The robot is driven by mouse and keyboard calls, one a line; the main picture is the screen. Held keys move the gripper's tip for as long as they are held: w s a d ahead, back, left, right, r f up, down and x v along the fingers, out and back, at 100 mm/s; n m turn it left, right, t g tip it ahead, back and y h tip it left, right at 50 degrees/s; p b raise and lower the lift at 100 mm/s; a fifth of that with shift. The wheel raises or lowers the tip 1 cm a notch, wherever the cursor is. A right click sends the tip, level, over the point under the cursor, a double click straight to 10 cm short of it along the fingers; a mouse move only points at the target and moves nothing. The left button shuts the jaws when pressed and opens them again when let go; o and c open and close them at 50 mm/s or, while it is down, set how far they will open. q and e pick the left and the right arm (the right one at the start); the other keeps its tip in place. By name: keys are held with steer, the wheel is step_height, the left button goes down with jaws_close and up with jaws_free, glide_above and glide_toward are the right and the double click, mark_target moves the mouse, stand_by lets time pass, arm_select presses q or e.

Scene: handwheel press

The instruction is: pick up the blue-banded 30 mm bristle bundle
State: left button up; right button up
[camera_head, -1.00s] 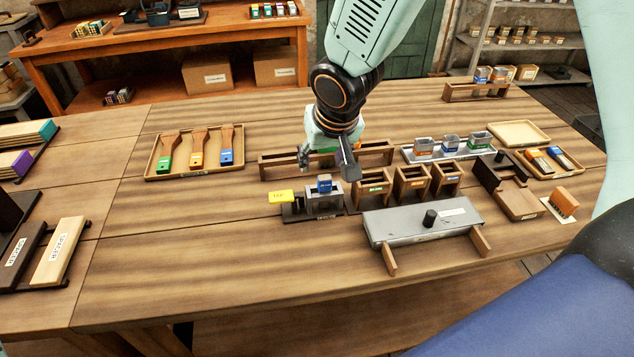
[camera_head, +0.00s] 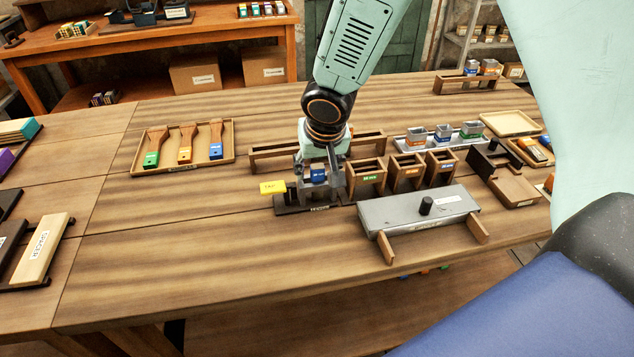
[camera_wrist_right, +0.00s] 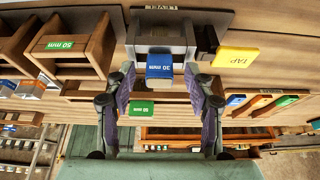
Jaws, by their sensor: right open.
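The blue-banded 30 mm bristle bundle (camera_head: 318,174) stands in a grey metal holder (camera_head: 322,193) on a dark base. In the right wrist view the bundle's blue label (camera_wrist_right: 159,67) reads 30 mm upside down. My right gripper (camera_head: 320,182) is open, pointing down, with its fingers on either side of the bundle. In the wrist view the two dark fingers (camera_wrist_right: 159,82) also flank the blue block, with gaps seeming to show at both sides. Whether they touch it is not clear. My left gripper is not in view.
A yellow TAP block (camera_head: 273,187) sits just left of the holder. Wooden boxes (camera_head: 408,174) stand to its right, and a long wooden rack (camera_head: 270,157) lies behind. A grey plate with a black knob (camera_head: 426,206) is in front. The table's left middle is clear.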

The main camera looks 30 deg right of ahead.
steer(key=shift+w+d, duration=0.1)
steer(key=shift+s+r, duration=0.1)
steer(key=shift+s, duration=0.1)
steer(key=c, duration=0.4)
steer(key=shift+w, duration=0.15)
steer(key=c, duration=0.4)
jaws_close()
